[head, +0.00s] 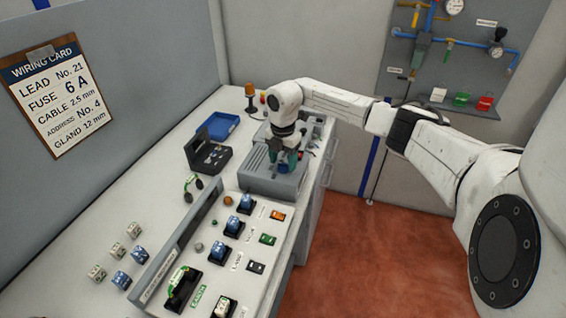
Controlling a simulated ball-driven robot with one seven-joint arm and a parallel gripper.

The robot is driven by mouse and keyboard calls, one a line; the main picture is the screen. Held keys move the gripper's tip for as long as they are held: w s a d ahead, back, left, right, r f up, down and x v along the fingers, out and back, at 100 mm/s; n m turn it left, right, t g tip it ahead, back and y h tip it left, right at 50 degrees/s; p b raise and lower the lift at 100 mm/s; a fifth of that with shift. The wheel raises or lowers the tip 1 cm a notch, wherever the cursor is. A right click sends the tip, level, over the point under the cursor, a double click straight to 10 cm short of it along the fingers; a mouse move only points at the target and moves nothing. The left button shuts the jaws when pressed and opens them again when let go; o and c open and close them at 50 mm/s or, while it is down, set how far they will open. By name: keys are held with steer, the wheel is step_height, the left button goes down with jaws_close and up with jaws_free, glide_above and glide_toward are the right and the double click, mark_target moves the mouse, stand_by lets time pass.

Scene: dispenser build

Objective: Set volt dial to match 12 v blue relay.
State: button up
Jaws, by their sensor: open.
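My gripper (285,168) points down over the front of a grey vented box (262,172) on the bench. A blue part shows between or just below its fingers; I cannot tell whether the fingers touch it. No volt dial can be made out; the gripper covers part of the box. Blue relay-like blocks sit in black sockets on the sloped panel, at the top (246,202), middle (233,224) and lower (219,249). Two loose blue blocks, one (138,254) behind the other (121,281), lie on the bench at left. Their voltage marks are too small to read.
Several white blocks (116,250) lie near the loose blue ones. An open black case (210,152) and a blue tray (218,127) stand behind the panel. A wiring card (58,100) hangs on the left partition. The floor (350,240) at right is clear.

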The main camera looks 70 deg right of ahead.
step_height(320, 180, up, 10)
steer(key=b, duration=0.2)
steer(key=shift+f, duration=0.2)
stand_by(0.6)
